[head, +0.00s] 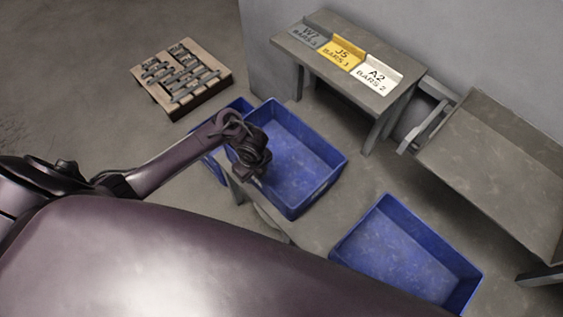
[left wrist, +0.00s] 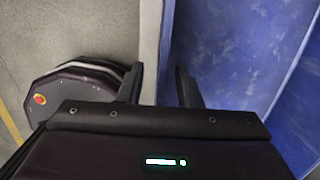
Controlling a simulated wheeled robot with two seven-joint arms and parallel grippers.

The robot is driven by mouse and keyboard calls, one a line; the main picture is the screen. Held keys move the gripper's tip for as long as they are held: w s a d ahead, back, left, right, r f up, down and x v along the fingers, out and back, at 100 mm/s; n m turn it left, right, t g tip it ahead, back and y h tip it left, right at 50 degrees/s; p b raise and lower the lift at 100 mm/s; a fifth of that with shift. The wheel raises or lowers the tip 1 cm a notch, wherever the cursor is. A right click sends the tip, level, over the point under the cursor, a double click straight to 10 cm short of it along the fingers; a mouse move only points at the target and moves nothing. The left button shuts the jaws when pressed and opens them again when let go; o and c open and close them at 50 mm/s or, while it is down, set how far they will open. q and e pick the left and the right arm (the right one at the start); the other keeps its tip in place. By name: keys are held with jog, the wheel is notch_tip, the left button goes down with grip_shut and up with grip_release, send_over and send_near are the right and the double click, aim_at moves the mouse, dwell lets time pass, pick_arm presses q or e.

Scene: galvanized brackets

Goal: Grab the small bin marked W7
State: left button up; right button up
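The small bin marked W7 (head: 308,38) is grey-blue and sits at the left end of a grey bench in the head view. It stands beside a yellow bin marked J5 (head: 341,51) and a white bin marked A2 (head: 376,75). My left gripper (head: 255,172) is over the near left side of a large blue crate, well short of the bench. In the left wrist view its two fingers (left wrist: 160,88) stand apart with nothing held between them. The W7 bin is not in the left wrist view. My right gripper is in neither view.
The blue crate (head: 325,148) stands in front of the grey bench (head: 330,75); another blue crate (head: 400,255) is at the lower right. A pallet (head: 205,92) with metal brackets lies at the back left. A grey table (head: 500,160) stands at the right.

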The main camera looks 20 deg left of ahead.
pick_arm(q)
grip_shut()
jog(key=shift+r, duration=0.1)
dwell(1.2)
